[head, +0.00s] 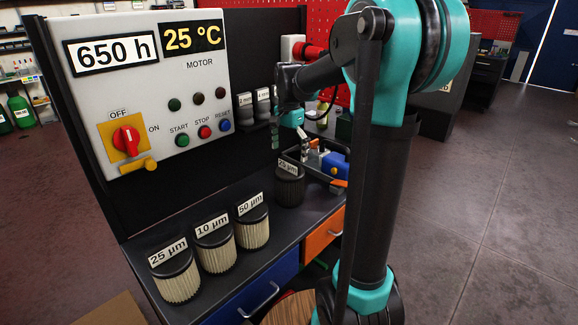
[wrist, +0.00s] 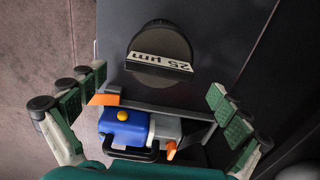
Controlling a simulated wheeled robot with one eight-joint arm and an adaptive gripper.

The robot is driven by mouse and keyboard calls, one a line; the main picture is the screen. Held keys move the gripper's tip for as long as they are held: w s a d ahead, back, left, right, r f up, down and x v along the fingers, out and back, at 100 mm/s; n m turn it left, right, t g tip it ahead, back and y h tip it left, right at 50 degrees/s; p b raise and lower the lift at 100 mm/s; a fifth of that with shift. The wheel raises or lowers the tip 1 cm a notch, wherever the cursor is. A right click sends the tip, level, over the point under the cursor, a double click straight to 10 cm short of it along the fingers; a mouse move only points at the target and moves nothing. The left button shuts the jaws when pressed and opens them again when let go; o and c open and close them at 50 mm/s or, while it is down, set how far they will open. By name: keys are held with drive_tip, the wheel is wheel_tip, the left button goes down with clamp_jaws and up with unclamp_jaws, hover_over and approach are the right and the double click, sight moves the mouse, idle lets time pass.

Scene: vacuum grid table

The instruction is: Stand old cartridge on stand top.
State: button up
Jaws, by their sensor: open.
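A dark grey cartridge (head: 289,190) with a "25 µm" label stands upright on the black worktop (head: 262,268). It is darker than the pale pleated cartridges. In the wrist view its round black cap (wrist: 158,38) lies above the gap between my fingers, label toward the tray. My gripper (head: 289,143) hangs above this cartridge in the head view. I cannot tell which surface is the stand top.
Pale cartridges marked 25 µm (head: 177,279), 10 µm (head: 216,254) and 50 µm (head: 252,231) stand in a row at the worktop's front left. A tray (wrist: 182,108) holds a blue device (wrist: 124,128) close to the dark cartridge. A control panel (head: 150,90) rises behind.

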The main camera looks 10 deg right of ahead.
wheel_tip(320, 180, up, 4)
drive_tip(key=shift+r, duration=0.15)
drive_tip(key=s+d+f+n+t, duration=0.2)
drive_tip(key=s+f+n, duration=0.3)
drive_tip(key=s+f, duration=0.5)
drive_tip(key=s+d+f+n+t, duration=0.1)
drive_tip(key=s+f+n, duration=0.4)
drive_tip(key=s+f, duration=0.6)
drive_tip(key=shift+s+d+f+n+t, duration=0.2)
drive_tip(key=shift+s+d+n+t, duration=0.2)
drive_tip(key=shift+s+t, duration=0.3)
